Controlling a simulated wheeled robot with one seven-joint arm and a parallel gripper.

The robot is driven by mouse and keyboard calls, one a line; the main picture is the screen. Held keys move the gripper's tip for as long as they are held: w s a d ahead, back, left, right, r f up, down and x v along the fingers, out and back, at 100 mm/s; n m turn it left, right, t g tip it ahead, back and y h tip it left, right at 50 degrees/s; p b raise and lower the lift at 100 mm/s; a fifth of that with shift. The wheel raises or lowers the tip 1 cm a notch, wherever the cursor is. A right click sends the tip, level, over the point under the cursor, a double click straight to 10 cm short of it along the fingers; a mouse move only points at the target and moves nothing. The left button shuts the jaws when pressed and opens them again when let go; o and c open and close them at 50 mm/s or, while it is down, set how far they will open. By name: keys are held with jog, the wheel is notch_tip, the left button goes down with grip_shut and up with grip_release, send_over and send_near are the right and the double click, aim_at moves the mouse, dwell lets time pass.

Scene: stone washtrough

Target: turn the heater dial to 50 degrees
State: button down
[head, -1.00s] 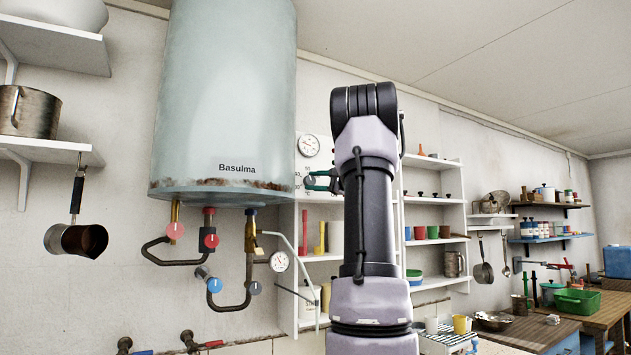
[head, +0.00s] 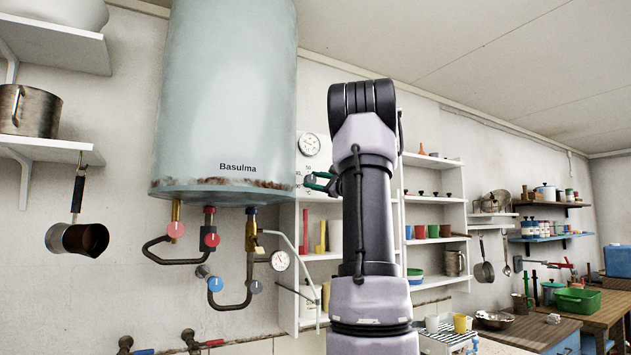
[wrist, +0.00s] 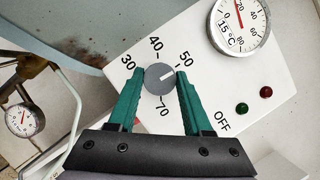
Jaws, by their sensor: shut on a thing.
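The heater dial (wrist: 160,78) is a grey round knob on a white control panel (wrist: 232,78). Its white pointer line aims right and slightly up in the wrist view, just below the direction of the printed 50. The 30, 40, 50, 70 and OFF marks show; the spot between 50 and 70 is behind a finger. My gripper (wrist: 160,84) has its green fingers on both sides of the dial, shut on it. In the head view the dial (head: 310,180) and green fingertips (head: 322,181) show small, left of my arm.
A thermometer gauge (wrist: 240,25) reading about 15 °C sits on the panel, with a green lamp (wrist: 242,108) and a red lamp (wrist: 266,92). The boiler tank (head: 225,100) hangs left of the panel. Shelves (head: 435,200) stand behind my arm.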

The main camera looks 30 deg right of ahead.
jog(key=shift+r, duration=0.45)
jog(key=shift+c, duration=1.9)
grip_release()
jog(key=shift+o, duration=0.2)
jog(key=shift+f, duration=0.2)
jog(key=shift+s+d+f, duration=0.1)
jog(key=shift+s+f, duration=0.05)
jog(key=shift+s, duration=0.1)
jog(key=v, duration=1)
jog(key=shift+s, duration=0.25)
